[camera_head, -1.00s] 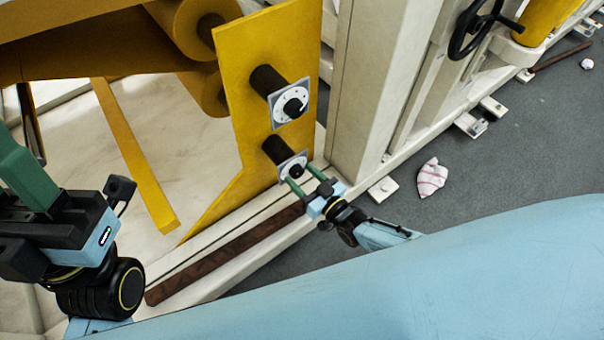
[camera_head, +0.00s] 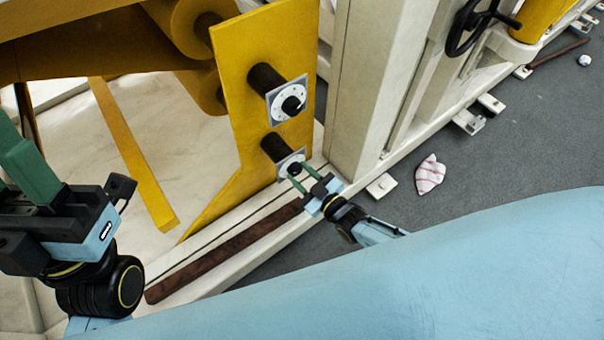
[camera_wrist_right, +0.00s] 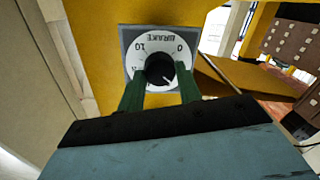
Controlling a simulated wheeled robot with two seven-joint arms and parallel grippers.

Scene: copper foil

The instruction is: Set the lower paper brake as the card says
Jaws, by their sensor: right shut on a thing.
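The lower paper brake is a round white dial (camera_head: 284,162) with a black knob on a grey square plate, on a dark stub from the yellow side plate. In the right wrist view the dial (camera_wrist_right: 143,57) reads BRAKE upside down, with 10 at the left and 0 at the right. My right gripper (camera_head: 298,171) is shut on the black knob (camera_wrist_right: 159,68), one green finger on each side. A white mark on the knob points to the lower right there; its reading is unclear. My left gripper (camera_head: 30,170) is at the left edge, away from the dials; its fingertips are unclear. I see no card.
A similar upper dial (camera_head: 287,98) sits above on the yellow plate (camera_head: 235,85). A cream upright post (camera_head: 365,90) stands just right of my right gripper. A crumpled striped cloth (camera_head: 430,174) lies on the grey floor. A black handwheel (camera_head: 465,28) is at the upper right.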

